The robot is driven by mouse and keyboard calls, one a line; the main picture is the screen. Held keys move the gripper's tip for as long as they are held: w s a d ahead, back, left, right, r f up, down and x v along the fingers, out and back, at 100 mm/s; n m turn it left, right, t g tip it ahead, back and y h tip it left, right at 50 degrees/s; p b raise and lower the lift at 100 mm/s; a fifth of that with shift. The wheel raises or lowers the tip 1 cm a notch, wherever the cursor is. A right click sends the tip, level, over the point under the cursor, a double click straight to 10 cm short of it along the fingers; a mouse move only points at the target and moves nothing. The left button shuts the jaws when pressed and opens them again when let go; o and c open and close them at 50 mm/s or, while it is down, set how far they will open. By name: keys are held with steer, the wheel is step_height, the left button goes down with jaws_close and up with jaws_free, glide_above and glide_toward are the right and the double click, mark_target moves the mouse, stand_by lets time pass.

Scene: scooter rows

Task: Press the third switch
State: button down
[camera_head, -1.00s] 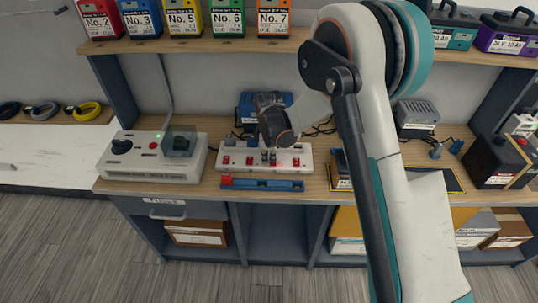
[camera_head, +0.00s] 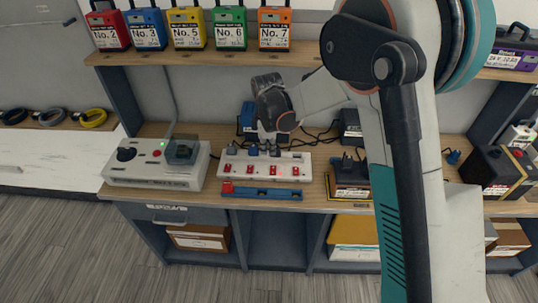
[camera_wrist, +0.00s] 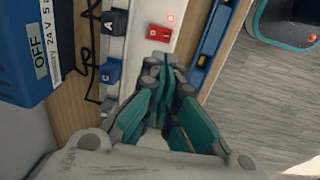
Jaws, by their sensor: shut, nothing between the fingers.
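A white power strip (camera_head: 240,180) lies on the workbench with a row of red switches. The third switch from the left (camera_head: 272,170) shows in the head view, with a small lit dot beside it. In the wrist view a red switch (camera_wrist: 159,33) lies just beyond my fingertips, with a lit red dot near it; I cannot tell which switch it is. My gripper (camera_wrist: 158,65) is shut and empty. In the head view my gripper (camera_head: 267,138) is above the back of the strip, near its plugs; its fingertips are partly hard to make out.
Dark plugs (camera_head: 252,150) stand along the strip's back. A blue rail (camera_head: 275,193) with a red end lies in front. A grey control box (camera_head: 155,170) stands left, and a blue box marked OFF (camera_wrist: 35,50) is beside the strip. Numbered cases fill the shelf above.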

mark_target(270, 168)
steer(key=shift+s+r, duration=0.2)
steer(key=shift+r, duration=1.45)
steer(key=shift+w, duration=0.1)
steer(key=shift+w+d+r+b, duration=0.2)
steer(key=shift+w+b, duration=0.4)
steer(key=shift+b, duration=0.6)
steer(key=f+b, duration=0.1)
steer(key=f, duration=0.3)
steer(key=w+f+b, duration=0.1)
steer(key=f+b, duration=0.1)
steer(key=f, duration=0.3)
steer(key=f+b, duration=0.1)
steer(key=f, duration=0.3)
steer(key=shift+w+f+b, duration=0.35)
steer(key=shift+f, duration=0.05)
